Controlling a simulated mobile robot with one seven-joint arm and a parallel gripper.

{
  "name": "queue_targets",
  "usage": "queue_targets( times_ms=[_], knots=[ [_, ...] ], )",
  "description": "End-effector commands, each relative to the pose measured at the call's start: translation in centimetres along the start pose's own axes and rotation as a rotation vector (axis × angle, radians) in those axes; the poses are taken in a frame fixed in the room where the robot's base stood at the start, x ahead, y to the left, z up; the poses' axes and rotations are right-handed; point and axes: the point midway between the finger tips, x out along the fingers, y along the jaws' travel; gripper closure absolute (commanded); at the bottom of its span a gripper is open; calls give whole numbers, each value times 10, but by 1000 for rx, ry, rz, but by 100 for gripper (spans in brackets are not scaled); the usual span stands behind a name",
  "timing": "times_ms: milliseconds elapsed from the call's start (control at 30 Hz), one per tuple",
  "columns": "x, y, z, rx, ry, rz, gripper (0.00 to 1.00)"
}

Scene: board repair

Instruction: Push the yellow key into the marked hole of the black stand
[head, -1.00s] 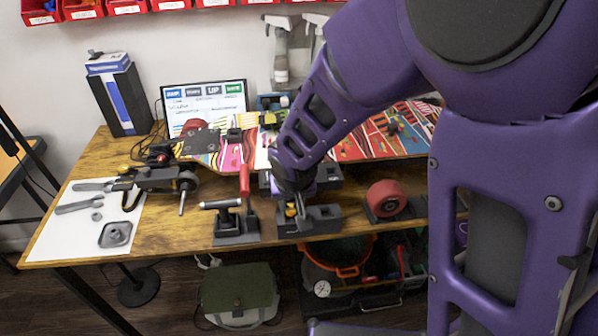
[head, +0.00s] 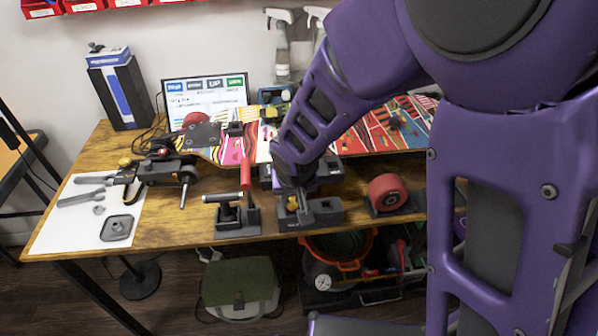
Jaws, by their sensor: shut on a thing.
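The black stand (head: 325,212) sits near the front edge of the wooden bench, right of the middle. The yellow key (head: 292,203) shows as a small yellow piece at the stand's left part, just under my gripper. My gripper (head: 291,194) points down over the stand and is shut on the yellow key. The fingertips are small and partly hidden by my wrist. I cannot tell how deep the key sits or see the marked hole.
A black holder with a red-handled tool (head: 245,178) stands close left of the stand. A red wheel (head: 388,192) in a black holder stands to the right. A colourful board (head: 370,130) lies behind. A white sheet (head: 62,222) with metal parts lies at left.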

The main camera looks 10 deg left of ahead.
Motion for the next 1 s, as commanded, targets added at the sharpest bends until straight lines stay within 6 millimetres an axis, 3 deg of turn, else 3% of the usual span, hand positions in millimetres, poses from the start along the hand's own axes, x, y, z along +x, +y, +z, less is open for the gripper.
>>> queue_targets(
  times_ms=[1000],
  knots=[
    [8,0,3,-1,1,0,100]
  ],
)
